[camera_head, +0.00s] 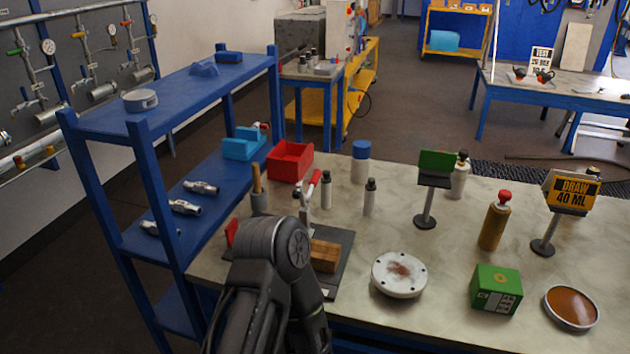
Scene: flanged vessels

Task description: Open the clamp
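The clamp (307,215) is a grey metal toggle clamp with a red handle (314,187). The handle stands up, tilted to the right at its top. The clamp is on a dark base plate (343,241) near the table's left end. A brown wooden block (325,256) lies on the plate. One of my dark arms rises from the bottom edge, left of centre, and covers the left part of the plate and the clamp's lower part. Its gripper is hidden, so I cannot tell whether it touches the clamp. My other gripper is not in view.
A red bin (289,161), small bottles (369,197) and a wooden-handled tool (257,190) stand around the clamp. To its right are a white flange (399,275), a green box (496,289) and a brown dish (571,307). A blue shelf (140,120) borders the left.

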